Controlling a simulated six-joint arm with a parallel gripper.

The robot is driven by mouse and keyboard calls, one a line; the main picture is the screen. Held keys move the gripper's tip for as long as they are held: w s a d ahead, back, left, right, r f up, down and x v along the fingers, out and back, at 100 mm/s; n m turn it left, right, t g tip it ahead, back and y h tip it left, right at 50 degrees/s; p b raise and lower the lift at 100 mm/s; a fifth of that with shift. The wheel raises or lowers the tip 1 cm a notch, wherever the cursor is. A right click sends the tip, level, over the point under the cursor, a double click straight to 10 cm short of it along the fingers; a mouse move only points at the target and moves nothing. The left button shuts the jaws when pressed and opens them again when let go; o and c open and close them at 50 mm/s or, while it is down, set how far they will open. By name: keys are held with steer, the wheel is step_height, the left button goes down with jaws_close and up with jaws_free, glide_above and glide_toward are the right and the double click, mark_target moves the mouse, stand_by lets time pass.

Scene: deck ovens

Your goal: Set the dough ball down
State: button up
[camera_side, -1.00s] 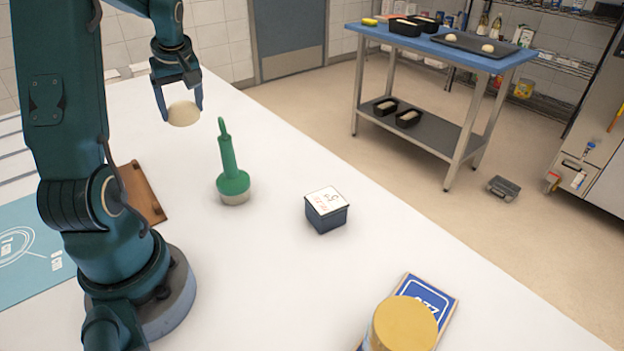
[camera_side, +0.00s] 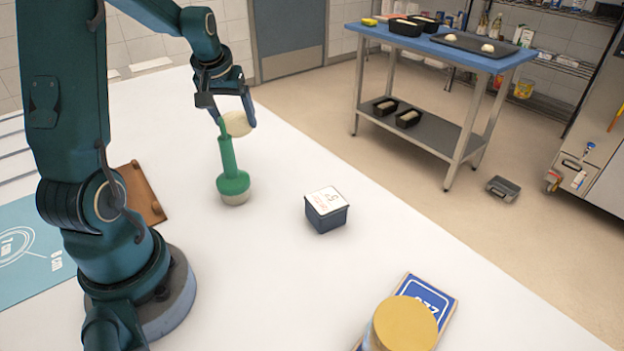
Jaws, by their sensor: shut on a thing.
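The dough ball (camera_side: 237,124) is pale and round. My gripper (camera_side: 235,120) is shut on it, with one finger on each side, and holds it up over the far part of the white table (camera_side: 270,270). In this view the dough ball shows just above and behind the top of the green-handled tool (camera_side: 229,165). The left finger overlaps the tool's tip in the picture; I cannot tell whether they touch. The tool stands upright on the table.
A dark blue box with a white lid (camera_side: 326,208) stands right of the tool. A tan-topped round container (camera_side: 403,324) and a blue card (camera_side: 430,298) are at the front. A brown board (camera_side: 141,192) lies beside my arm. Clear table lies between them.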

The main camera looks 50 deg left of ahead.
steer(key=w+d+f, duration=0.2)
steer(key=w, duration=0.1)
steer(key=w+d+f, duration=0.1)
steer(key=w+f, duration=0.1)
steer(key=shift+w+d, duration=0.2)
steer(key=shift+w, duration=0.05)
steer(key=shift+f, duration=2)
steer(key=o, duration=1.2)
steer(key=shift+f, duration=0.1)
